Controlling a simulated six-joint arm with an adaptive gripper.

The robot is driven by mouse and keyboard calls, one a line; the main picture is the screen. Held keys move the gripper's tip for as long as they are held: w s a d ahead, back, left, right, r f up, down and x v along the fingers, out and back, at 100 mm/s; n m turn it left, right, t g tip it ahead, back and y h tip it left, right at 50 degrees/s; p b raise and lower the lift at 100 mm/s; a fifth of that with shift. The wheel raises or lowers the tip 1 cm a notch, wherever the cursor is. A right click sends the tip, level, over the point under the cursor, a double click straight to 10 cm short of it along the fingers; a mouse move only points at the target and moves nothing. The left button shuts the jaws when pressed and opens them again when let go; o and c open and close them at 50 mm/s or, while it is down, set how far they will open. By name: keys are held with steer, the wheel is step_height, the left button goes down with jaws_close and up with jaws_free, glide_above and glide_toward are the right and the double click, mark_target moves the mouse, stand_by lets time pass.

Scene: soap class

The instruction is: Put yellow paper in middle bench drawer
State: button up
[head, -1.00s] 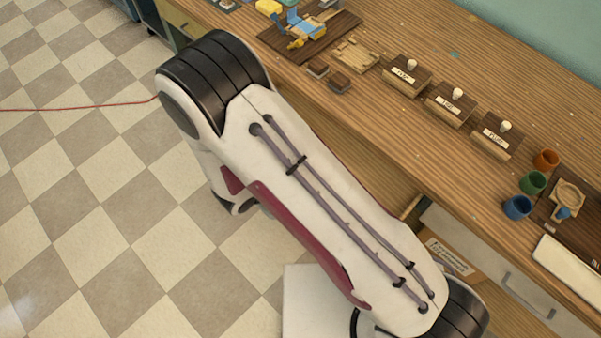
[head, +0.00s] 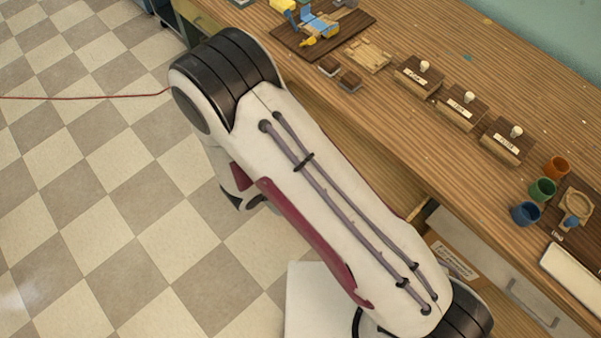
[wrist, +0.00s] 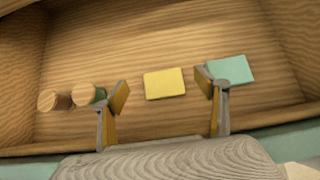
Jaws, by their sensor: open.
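A flat yellow paper (wrist: 165,78) lies on the floor of a wooden compartment in the wrist view. My gripper (wrist: 162,90) is open, with one finger to the left of the yellow paper and one to its right; the space between them is empty. I cannot tell how high the fingertips are above it. The head view does not show my gripper or this paper. A pale drawer front with a handle (head: 532,302) shows under the bench at lower right. My arm hides much of the bench front, so I cannot tell which drawer is the middle one.
A teal paper (wrist: 238,68) lies by the right finger. Two wooden cylinders (wrist: 84,95) lie near the left finger. Wooden walls enclose the compartment. The bench top (head: 400,130) holds labelled blocks (head: 459,107), cups (head: 526,213) and a dark board (head: 290,38).

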steer(key=shift+r, duration=0.1)
steer(key=shift+r, duration=0.45)
steer(key=shift+s+a+r, duration=0.1)
steer(key=shift+a+r, duration=0.1)
steer(key=shift+r, duration=0.05)
steer(key=v, duration=1.1)
steer(key=shift+s+r, duration=0.15)
